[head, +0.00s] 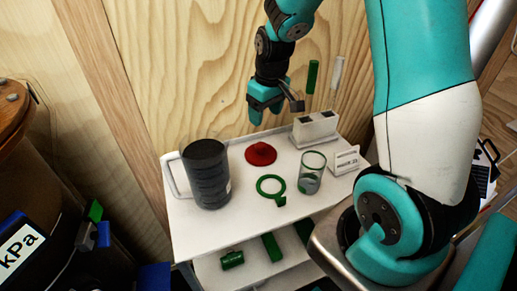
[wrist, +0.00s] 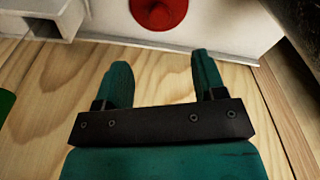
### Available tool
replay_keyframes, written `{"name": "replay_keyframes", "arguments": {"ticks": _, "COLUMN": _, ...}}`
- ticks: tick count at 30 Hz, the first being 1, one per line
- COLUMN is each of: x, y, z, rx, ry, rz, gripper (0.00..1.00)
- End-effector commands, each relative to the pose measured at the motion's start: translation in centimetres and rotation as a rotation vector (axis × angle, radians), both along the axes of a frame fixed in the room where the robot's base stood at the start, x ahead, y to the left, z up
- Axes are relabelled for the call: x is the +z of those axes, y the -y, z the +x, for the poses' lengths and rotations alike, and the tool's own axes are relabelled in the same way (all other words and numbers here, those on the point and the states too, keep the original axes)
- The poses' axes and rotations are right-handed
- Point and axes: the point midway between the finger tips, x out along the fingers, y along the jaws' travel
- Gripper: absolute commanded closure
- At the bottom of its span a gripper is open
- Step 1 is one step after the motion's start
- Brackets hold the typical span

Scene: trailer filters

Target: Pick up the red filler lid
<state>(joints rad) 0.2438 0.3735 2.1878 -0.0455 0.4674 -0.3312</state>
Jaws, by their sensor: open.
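The red filler lid (head: 261,153) lies on the white top of the cart (head: 228,222), near its back edge. It is a low round lid with a raised centre. In the wrist view the red lid (wrist: 159,12) shows at the top edge, partly cut off, beyond the gap between my fingers. My gripper (head: 262,116) is above and behind the lid in the head view, close to the wooden wall, with its fingers pointing down. In the wrist view my gripper (wrist: 164,82) is open, with nothing between its two teal fingers.
A green ring tool (head: 271,186), a glass beaker (head: 312,172), a white block with slots (head: 315,128) and a small label sign (head: 346,160) are also on the cart. Green parts (head: 232,260) lie on the lower shelf.

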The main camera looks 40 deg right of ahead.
Motion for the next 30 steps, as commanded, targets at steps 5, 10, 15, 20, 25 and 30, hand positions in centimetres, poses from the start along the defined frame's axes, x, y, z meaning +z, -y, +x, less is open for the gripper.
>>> {"name": "replay_keyframes", "arguments": {"ticks": 5, "x": -4.2, "y": 0.0, "z": 0.4, "rx": -0.002, "ry": -0.005, "rz": 0.002, "gripper": 0.36}}
{"name": "replay_keyframes", "arguments": {"ticks": 10, "x": -6.7, "y": -0.1, "z": 0.8, "rx": -0.001, "ry": -0.002, "rz": 0.001, "gripper": 0.36}}
{"name": "replay_keyframes", "arguments": {"ticks": 15, "x": -7.7, "y": -0.2, "z": 1.0, "rx": 0.001, "ry": 0.0, "rz": 0.001, "gripper": 0.36}}
{"name": "replay_keyframes", "arguments": {"ticks": 20, "x": -9.9, "y": -0.3, "z": 1.4, "rx": 0.003, "ry": -0.003, "rz": 0.001, "gripper": 0.36}}
{"name": "replay_keyframes", "arguments": {"ticks": 25, "x": -12.1, "y": -0.3, "z": 1.8, "rx": 0.003, "ry": -0.001, "rz": 0.002, "gripper": 0.36}}
{"name": "replay_keyframes", "arguments": {"ticks": 30, "x": -12.6, "y": -0.3, "z": 1.9, "rx": 0.003, "ry": 0.002, "rz": 0.001, "gripper": 0.36}}
